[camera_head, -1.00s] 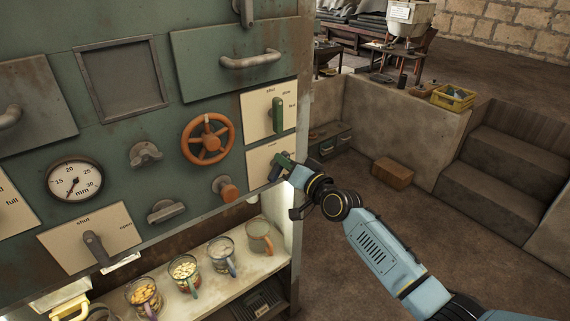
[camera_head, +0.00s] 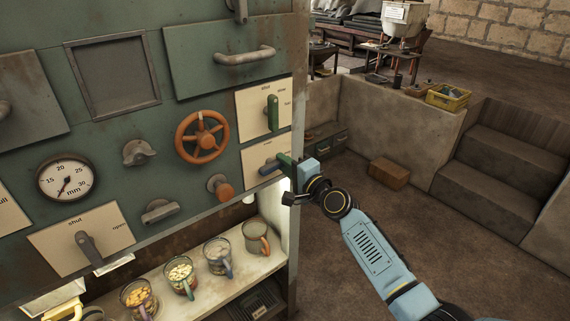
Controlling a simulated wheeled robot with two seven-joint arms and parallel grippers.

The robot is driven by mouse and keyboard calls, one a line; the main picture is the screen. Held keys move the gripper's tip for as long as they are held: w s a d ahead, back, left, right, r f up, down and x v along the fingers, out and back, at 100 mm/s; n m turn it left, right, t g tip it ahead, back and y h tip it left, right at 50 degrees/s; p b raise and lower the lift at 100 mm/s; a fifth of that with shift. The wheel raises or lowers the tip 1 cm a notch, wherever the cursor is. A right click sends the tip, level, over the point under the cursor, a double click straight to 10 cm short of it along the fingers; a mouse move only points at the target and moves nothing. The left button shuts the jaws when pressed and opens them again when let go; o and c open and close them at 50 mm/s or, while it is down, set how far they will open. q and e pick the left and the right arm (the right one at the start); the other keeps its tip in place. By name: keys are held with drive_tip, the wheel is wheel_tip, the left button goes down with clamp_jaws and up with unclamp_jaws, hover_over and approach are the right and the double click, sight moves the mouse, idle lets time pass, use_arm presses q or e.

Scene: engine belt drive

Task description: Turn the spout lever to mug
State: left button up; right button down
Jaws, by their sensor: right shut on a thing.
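A small blue lever (camera_head: 269,168) sits on the lower cream plate (camera_head: 254,156) at the right edge of the green machine front. It lies nearly level, with its free end toward the right. My right gripper (camera_head: 286,162) is shut at that right end, and its jaws partly hide the lever tip. The lettering on this plate is too small to read. Several glass mugs stand in a row on the lit shelf below, the rightmost one (camera_head: 257,238) with a brownish handle. My left gripper is not in view.
A green lever (camera_head: 273,113) on a plate stands just above. An orange handwheel (camera_head: 202,137) and an orange-tipped knob (camera_head: 221,188) are to the left. A grey lever (camera_head: 88,247) is on the lower left plate. The floor to the right is mostly clear.

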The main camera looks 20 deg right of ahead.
drive_tip(key=shift+f+m, duration=0.2)
drive_tip(key=shift+m, duration=0.3)
drive_tip(key=c, duration=1.3)
unclamp_jaws()
drive_tip(key=shift+s, duration=0.15)
drive_tip(key=v, duration=1.3)
drive_tip(key=shift+s+r+p, duration=0.1)
drive_tip(key=shift+p, duration=0.3)
